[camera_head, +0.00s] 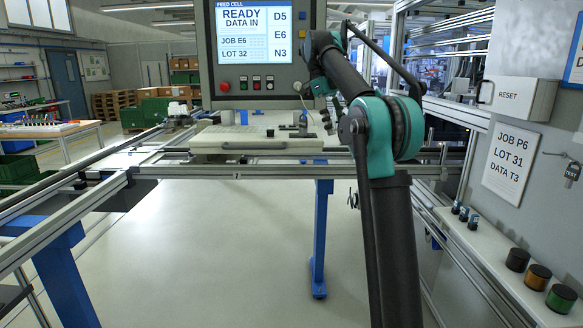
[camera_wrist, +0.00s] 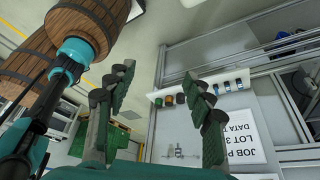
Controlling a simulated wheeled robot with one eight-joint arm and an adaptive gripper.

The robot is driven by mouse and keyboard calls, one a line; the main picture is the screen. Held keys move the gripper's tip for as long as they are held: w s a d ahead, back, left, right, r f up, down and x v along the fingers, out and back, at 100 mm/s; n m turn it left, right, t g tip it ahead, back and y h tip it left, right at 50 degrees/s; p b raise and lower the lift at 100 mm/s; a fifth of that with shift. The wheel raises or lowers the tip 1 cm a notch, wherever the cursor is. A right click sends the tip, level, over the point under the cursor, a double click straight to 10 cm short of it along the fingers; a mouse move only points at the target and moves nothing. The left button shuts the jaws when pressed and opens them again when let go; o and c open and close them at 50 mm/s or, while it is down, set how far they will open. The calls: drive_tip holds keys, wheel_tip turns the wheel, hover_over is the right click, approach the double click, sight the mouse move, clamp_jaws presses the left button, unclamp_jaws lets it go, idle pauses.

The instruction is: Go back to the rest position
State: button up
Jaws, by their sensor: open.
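My gripper (camera_wrist: 158,76) shows in the wrist view with its two dark green, jointed fingers spread wide apart. Nothing is between the fingers. Behind them, the wrist view shows the narrow shelf with small caps and the white job card, apart from the fingers. In the head view my dark and teal arm rises at the right of centre and bends forward in front of the screen panel. Its far end is small there, near the pallet fixture, and its fingers are hard to make out.
The feed-cell screen (camera_head: 252,35) stands behind the beige pallet (camera_head: 215,139) on the rails. At right are a RESET box (camera_head: 517,98), a job card (camera_head: 511,162) and a ledge (camera_head: 490,256) with black, orange and green caps. Open floor (camera_head: 215,245) lies below the rails.

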drive_tip(key=s+d+f+n+t+y, duration=0.1)
drive_tip(key=s+f+n, duration=0.2)
drive_tip(key=f+n, duration=0.3)
drive_tip(key=s+d+f+n+t, duration=0.1)
drive_tip(key=s+f+n, duration=0.25)
drive_tip(key=f, duration=0.55)
drive_tip(key=s+d+f+n+t+y, duration=0.1)
drive_tip(key=s+d+f+n+t, duration=0.15)
drive_tip(key=f+n, duration=0.35)
drive_tip(key=s+f+n+t+y, duration=0.1)
drive_tip(key=s+f+n, duration=1)
drive_tip(key=s+f, duration=1.1)
drive_tip(key=shift+s+t, duration=0.25)
drive_tip(key=shift+t, duration=0.6)
drive_tip(key=shift+d, duration=0.1)
